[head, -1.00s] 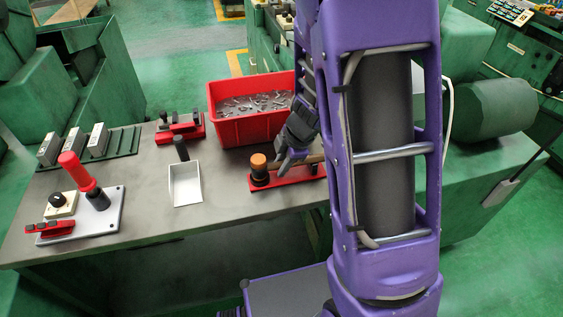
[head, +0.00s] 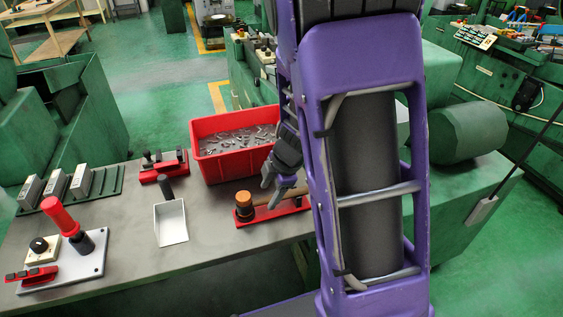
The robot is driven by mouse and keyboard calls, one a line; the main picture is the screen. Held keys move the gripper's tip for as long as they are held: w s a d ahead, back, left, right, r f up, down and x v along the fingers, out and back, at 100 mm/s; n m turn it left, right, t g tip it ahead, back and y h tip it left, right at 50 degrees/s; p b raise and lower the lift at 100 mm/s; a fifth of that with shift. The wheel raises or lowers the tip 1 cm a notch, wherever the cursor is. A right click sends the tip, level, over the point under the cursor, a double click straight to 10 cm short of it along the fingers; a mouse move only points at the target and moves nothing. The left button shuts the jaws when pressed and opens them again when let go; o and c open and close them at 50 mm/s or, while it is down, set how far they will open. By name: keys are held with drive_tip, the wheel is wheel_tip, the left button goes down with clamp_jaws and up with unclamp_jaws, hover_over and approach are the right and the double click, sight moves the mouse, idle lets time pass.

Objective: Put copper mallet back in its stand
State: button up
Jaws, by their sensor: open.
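The copper mallet (head: 244,202) has a copper-coloured head with a dark lower part and a wooden handle running right. Its head is over the left part of the red stand (head: 262,219), and the handle passes along the stand toward the right. Whether the mallet is fully seated cannot be told. My gripper (head: 270,191) is open, its fingers pointing down just behind and above the handle, near the head. Whether the fingers touch the handle cannot be told. My purple arm hides the right end of the handle and of the stand.
A red bin (head: 232,168) of metal parts stands right behind the stand. A white dustpan (head: 171,223) lies to the left, with a red fixture (head: 163,167) behind it. A plate with a red-handled tool (head: 62,216) is far left. Bench (head: 205,245) front is bare.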

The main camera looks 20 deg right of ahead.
drive_tip(key=v, duration=1.3)
drive_tip(key=shift+d+r, duration=0.15)
drive_tip(key=shift+r, duration=0.15)
